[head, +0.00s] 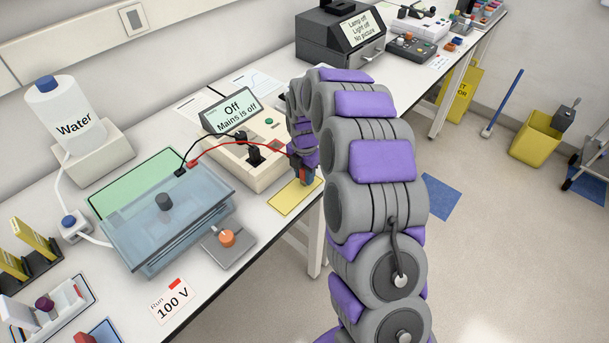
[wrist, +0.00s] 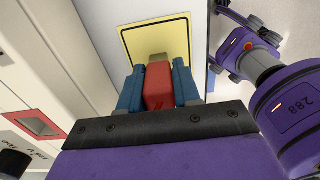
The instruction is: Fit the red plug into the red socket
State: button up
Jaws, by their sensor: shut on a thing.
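In the wrist view the red plug (wrist: 159,88) is between the two blue fingers of my gripper (wrist: 158,85), which is shut on it. A red-framed square socket (wrist: 38,124) shows at the left on the pale power supply, apart from the plug. In the head view my gripper (head: 303,172) is at the right front of the power supply (head: 255,178), above the table's front edge. A red lead (head: 235,143) runs from the tank to my gripper. I cannot make out the red socket in the head view.
A yellow mat (head: 284,207) lies below my gripper. A black lead (head: 205,143) joins the tank (head: 160,240) to the supply, whose screen (head: 232,110) reads "Off, Mains is off". A grey box with an orange knob (head: 228,238) stands left of the mat.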

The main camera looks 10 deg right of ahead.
jog(key=shift+c, duration=1.2)
jog(key=shift+r+p, duration=0.7)
jog(key=shift+r, duration=1.15)
jog(key=s+d+r+p, duration=0.1)
jog(key=s+p, duration=0.1)
jog(key=s, duration=1.3)
jog(key=shift+s+d+r+p, duration=0.15)
jog(key=shift+s+d+p, duration=0.2)
jog(key=shift+s, duration=0.05)
jog(key=w+a+r+m, duration=0.1)
jog(key=w+m, duration=0.4)
jog(key=m, duration=0.7)
jog(key=w+r+m, duration=0.3)
jog(key=w+m, duration=0.2)
jog(key=m, duration=0.8)
jog(key=shift+a, duration=0.35)
